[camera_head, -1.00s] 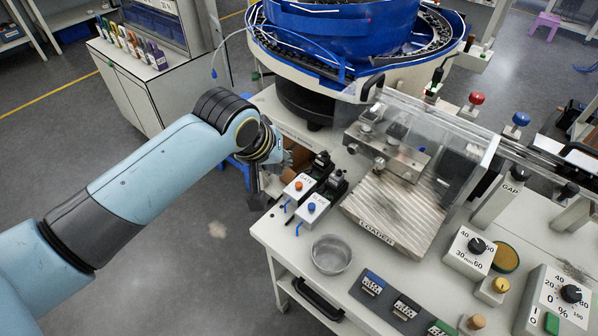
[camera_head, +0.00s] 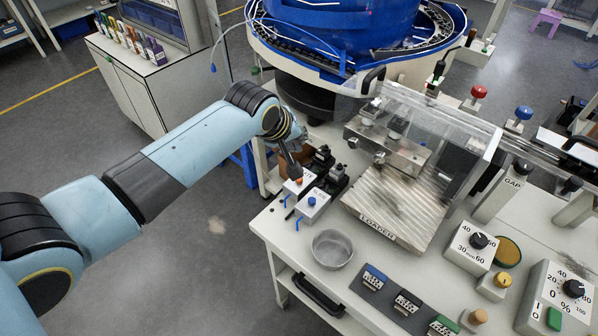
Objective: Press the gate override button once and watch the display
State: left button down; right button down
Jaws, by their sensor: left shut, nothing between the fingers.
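Two small white button boxes stand at the bench's left edge. One box (camera_head: 291,190) has an orange button (camera_head: 298,181); the other (camera_head: 312,206) has a blue button (camera_head: 312,200). Their labels are too small to read surely, so I cannot tell which is the gate override. My left gripper (camera_head: 295,174) is shut and empty, pointing down, its tips at or just above the orange button. I cannot tell whether they touch it. I cannot pick out a display. My right gripper is not in view.
Black valve-like fittings (camera_head: 325,160) stand just behind the boxes. A ribbed loader plate (camera_head: 395,205) under a clear cover lies to the right. A metal bowl (camera_head: 332,249) stands in front. The blue bowl feeder (camera_head: 345,40) rises behind.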

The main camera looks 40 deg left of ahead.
pick_arm(q)
notch_tip(320, 180, down, 6)
jog(key=b, duration=0.6)
jog(key=shift+f, duration=0.25)
jog(key=shift+f+b, duration=0.6)
jog(key=shift+f, duration=0.15)
jog(key=shift+f, duration=0.4)
dwell(0.4)
